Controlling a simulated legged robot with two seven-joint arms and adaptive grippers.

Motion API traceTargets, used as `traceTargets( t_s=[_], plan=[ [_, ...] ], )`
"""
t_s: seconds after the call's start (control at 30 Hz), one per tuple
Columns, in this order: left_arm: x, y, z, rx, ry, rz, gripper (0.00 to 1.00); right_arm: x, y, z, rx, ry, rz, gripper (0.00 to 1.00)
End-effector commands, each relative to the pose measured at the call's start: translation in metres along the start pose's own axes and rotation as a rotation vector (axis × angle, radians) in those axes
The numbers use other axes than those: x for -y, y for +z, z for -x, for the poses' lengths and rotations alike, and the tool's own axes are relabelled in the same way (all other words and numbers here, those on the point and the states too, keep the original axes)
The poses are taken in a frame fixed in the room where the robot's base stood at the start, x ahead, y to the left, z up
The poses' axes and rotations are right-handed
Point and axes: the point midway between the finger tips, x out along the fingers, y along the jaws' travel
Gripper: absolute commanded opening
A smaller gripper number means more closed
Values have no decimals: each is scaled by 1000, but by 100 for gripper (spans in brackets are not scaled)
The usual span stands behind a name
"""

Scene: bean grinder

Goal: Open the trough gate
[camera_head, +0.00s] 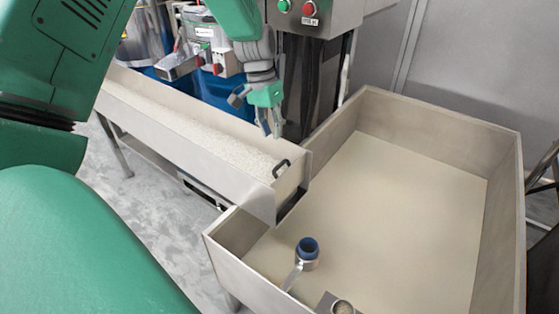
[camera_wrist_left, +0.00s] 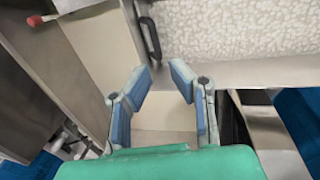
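The trough (camera_head: 150,101) is a long metal channel filled with pale granules. Its gate (camera_head: 291,188) closes the near right end, beside the big bin, and carries a black handle (camera_head: 281,168). The handle also shows in the left wrist view (camera_wrist_left: 151,38). My left gripper (camera_head: 270,130) is above and behind the handle in the head view, apart from it. In the left wrist view its two blue-padded fingers (camera_wrist_left: 162,78) are spread, with nothing between them and the handle just beyond the fingertips. My right gripper is in neither view.
A large open metal bin (camera_head: 400,220) with a pale floor fills the right. A control box with buttons (camera_head: 312,14) is above the trough end. Blue drums (camera_head: 222,92) stand behind the trough.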

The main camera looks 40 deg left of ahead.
Motion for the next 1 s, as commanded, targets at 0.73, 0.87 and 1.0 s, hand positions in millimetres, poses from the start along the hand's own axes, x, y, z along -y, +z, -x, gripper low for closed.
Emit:
traceTargets(
  t_s=[0.73, 0.87, 1.0],
  plan=[
    [0, 0, -92, 0, 0, 0, 19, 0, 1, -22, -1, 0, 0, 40],
    [-1, 0, -92, 0, -1, -1, 19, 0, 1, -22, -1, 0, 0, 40],
    [-2, 0, -92, 0, -3, -1, 0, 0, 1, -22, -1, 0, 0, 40]
  ],
)
